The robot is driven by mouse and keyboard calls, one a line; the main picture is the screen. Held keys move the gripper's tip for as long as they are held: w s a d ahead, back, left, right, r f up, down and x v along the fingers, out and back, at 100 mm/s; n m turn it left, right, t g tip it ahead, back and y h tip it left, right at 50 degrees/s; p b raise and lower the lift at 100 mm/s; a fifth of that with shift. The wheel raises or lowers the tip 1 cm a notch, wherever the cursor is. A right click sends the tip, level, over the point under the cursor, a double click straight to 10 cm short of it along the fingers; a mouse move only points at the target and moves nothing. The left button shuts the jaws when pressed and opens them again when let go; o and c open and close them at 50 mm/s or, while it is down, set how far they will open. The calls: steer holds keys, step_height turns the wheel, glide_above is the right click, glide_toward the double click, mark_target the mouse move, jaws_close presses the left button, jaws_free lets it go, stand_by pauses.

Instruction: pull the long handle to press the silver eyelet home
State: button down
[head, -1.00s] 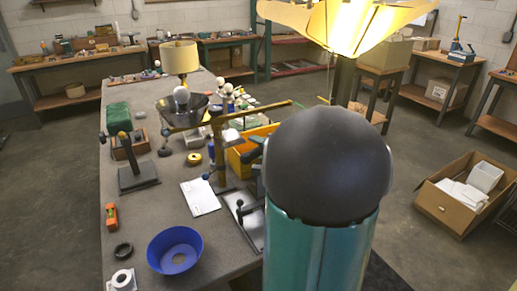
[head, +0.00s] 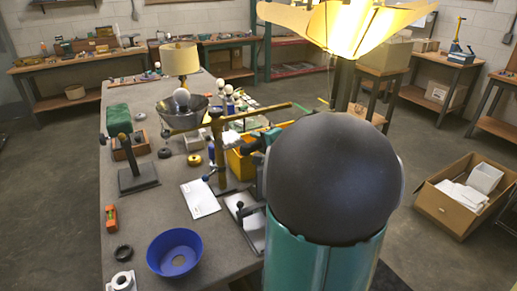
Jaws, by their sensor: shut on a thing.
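My gripper (head: 257,159) shows only as a small dark and teal piece at the left edge of that body part. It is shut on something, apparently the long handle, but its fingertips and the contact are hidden. I cannot make out the silver eyelet.
A brass stand (head: 218,150) with a long horizontal arm is behind the press. A yellow bin (head: 238,166) is close to my gripper.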

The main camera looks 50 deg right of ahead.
steer(key=s+d+r+m+t, duration=0.1)
steer(key=d+r+m, duration=0.3)
steer(key=r, duration=0.7)
steer(key=s+d+r+m+t+y, duration=0.1)
steer(key=s+d+r+m, duration=0.2)
steer(key=r, duration=0.7)
steer(key=d+m, duration=0.2)
steer(key=d, duration=0.2)
steer(key=shift+d+r+y, duration=0.3)
steer(key=shift+d+r, duration=0.1)
steer(key=shift+s+d, duration=0.1)
steer(key=c, duration=1.1)
jaws_free()
steer(key=shift+d+f, duration=0.15)
steer(key=shift+d, duration=0.05)
steer(key=shift+c, duration=0.2)
steer(key=shift+a, duration=0.2)
steer(key=shift+w+f, duration=0.1)
steer(key=shift+w, duration=0.1)
